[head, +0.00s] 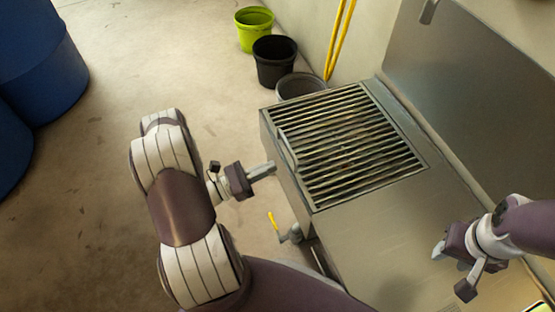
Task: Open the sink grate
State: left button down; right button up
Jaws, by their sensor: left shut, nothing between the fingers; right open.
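The sink grate (345,137) is a panel of dark parallel bars set in the top of the steel sink unit (375,235). It lies flat and closed. A raised bar (288,149) runs along its left edge. My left gripper (271,168) is shut and empty, just left of the unit's left side, near the near end of that bar. I cannot tell whether it touches the unit. My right gripper (451,271) is open and empty over the steel counter to the right, apart from the grate.
A steel backsplash (480,85) rises behind the sink. A yellow-handled valve (274,222) sits low at the unit's left side. Green (254,30), black (275,62) and grey (300,86) buckets stand beyond. Blue barrels (40,60) stand far left. The floor between is clear.

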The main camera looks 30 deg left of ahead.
pick_arm(q)
jog(key=w+r, duration=0.1)
jog(key=d+r, duration=0.1)
jog(key=w+d+r+b, duration=0.1)
jog(key=shift+w+d+r, duration=0.1)
jog(key=shift+w+r, duration=0.2)
pick_arm(e)
jog(key=shift+f, duration=0.85)
